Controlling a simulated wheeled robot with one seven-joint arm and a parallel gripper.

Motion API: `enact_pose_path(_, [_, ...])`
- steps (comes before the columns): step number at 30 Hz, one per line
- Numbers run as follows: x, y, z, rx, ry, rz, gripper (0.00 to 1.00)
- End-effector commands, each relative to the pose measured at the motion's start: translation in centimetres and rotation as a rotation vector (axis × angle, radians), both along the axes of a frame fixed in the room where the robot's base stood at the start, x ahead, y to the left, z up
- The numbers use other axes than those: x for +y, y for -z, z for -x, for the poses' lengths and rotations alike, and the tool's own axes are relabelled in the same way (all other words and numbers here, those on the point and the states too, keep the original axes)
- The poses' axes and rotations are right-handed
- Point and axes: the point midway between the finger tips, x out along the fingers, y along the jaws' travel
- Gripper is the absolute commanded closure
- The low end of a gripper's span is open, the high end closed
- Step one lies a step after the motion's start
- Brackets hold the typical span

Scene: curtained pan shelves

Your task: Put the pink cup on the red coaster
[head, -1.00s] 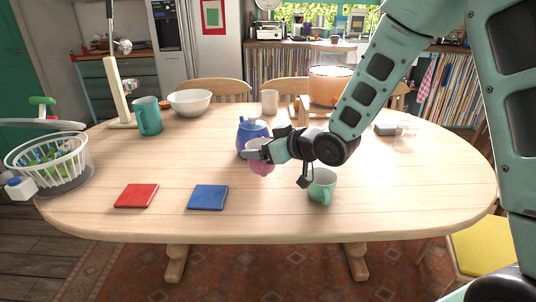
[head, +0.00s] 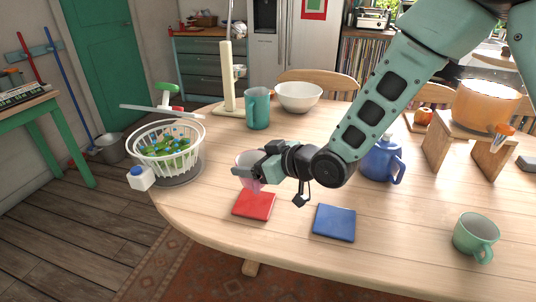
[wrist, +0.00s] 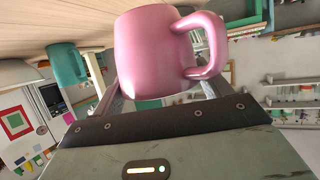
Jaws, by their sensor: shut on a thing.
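The pink cup (wrist: 155,55) fills the middle of the wrist view, its handle to the right, between the fingers of my gripper (head: 258,172). My gripper is shut on it. In the head view the cup (head: 247,160) is partly hidden by the gripper and shows just above the far part of the red coaster (head: 254,205). The red coaster lies flat near the table's front left edge. I cannot tell for sure whether the cup's base touches it.
A blue coaster (head: 334,223) lies to the right of the red one. A white salad spinner basket (head: 168,150) stands at the left. A teal mug (head: 257,108), white bowl (head: 298,97), blue teapot (head: 381,160) and green cup (head: 477,237) are also on the table.

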Motion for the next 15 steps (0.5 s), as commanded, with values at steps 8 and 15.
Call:
enact_pose_path(8, [0.14, -0.02, 0.04, -0.001, -0.002, -0.001, 0.51])
enact_pose_path(15, [0.08, 0.34, 0.04, 0.000, -0.002, 0.000, 0.51])
